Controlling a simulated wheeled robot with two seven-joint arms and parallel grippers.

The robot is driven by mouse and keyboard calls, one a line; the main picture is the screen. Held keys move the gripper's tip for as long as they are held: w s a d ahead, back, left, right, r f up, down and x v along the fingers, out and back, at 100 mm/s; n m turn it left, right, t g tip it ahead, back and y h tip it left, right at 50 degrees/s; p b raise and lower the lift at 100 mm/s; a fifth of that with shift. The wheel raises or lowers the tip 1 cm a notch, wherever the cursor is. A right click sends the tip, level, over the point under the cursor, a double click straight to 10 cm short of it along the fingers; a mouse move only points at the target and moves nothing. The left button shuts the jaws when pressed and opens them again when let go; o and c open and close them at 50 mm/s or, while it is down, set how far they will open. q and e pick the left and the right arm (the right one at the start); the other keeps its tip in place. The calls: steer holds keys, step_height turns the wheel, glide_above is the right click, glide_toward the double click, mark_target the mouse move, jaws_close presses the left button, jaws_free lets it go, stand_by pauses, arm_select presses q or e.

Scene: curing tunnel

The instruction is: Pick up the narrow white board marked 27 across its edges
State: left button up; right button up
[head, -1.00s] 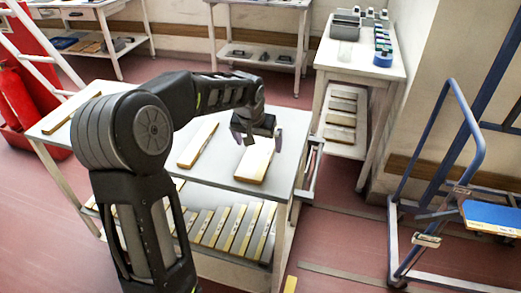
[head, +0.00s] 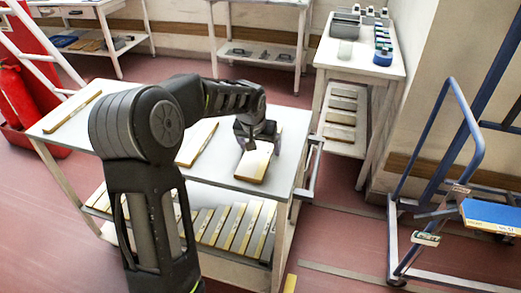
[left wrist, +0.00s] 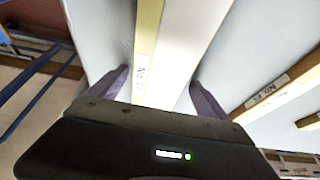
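A white board (head: 254,165) with a yellowish edge lies on the top of the grey table (head: 225,178), near its right end. It fills the middle of the left wrist view (left wrist: 178,60), with a small label on its edge that starts with "No."; I cannot read the number surely. My left gripper (head: 258,143) is over this board. In the left wrist view its two dark fingers (left wrist: 158,85) stand open, one on each side of the board, with narrow gaps. My right gripper is not in view.
Another board (head: 197,143) lies to the left on the same top, and a narrow one (head: 72,112) at the far left. Several boards (head: 236,228) lie on the shelf below. A blue-framed trolley (head: 440,170) stands at right.

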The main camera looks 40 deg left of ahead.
mark_target(260, 150)
arm_select(q)
steer(key=c, duration=1.3)
steer(key=shift+r, duration=0.1)
step_height(260, 150, up, 10)
stand_by(0.5)
